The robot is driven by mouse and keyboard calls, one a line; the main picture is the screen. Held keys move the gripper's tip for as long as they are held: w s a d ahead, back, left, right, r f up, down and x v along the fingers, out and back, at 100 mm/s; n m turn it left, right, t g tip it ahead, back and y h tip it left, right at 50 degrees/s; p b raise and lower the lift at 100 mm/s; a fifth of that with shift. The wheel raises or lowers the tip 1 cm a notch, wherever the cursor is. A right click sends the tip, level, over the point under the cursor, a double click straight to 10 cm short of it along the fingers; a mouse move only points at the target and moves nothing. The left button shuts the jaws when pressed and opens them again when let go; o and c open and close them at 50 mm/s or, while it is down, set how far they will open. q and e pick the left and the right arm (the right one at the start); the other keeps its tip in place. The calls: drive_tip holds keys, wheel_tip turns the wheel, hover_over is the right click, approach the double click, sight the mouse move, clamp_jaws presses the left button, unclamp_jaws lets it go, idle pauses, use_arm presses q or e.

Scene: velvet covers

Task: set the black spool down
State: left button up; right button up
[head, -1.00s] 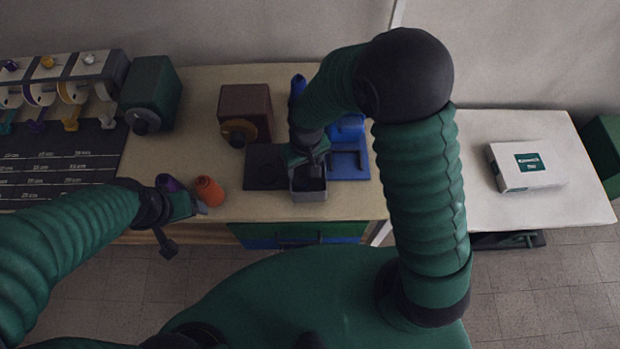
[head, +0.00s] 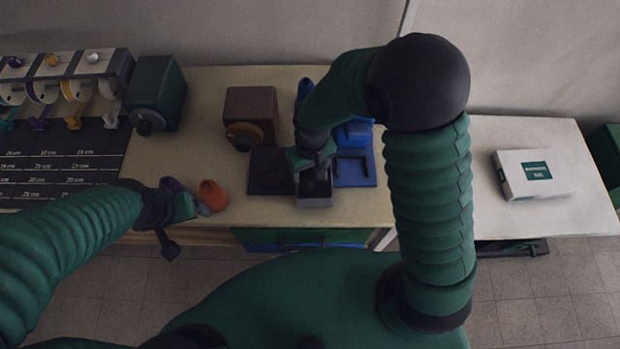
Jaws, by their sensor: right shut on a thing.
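My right gripper (head: 315,172) points down at the small grey open-topped box (head: 314,202) near the front edge of the table. It is shut on a dark thing, which I take to be the black spool (head: 318,187), low at the box's opening. The fingers and the box walls hide much of it, and I cannot tell whether it touches the box floor. My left gripper (head: 182,222) hangs near the table's front edge, beside the orange spool (head: 212,195) and purple spool (head: 172,184). Its jaws are not clear.
A dark square pad (head: 268,172) lies left of the box and a blue tray (head: 354,172) right of it. A brown box (head: 250,115) and a green box (head: 153,90) stand behind. A white side table (head: 560,170) bears a white carton (head: 533,174).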

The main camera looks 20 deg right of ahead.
wheel_tip(320, 180, up, 7)
drive_tip(key=d+p, duration=0.1)
drive_tip(key=d, duration=0.1)
use_arm(q)
drive_tip(key=w, duration=0.1)
drive_tip(key=w+d, duration=0.1)
drive_tip(key=shift+w+f, duration=0.2)
drive_tip(key=shift+w, duration=0.15)
use_arm(e)
drive_tip(key=s+d+m+t, duration=0.2)
drive_tip(key=s+d, duration=0.2)
drive_tip(key=d, duration=0.3)
drive_tip(key=shift+s+d+r, duration=0.15)
drive_tip(key=shift+d+r, duration=0.1)
drive_tip(key=shift+r, duration=0.05)
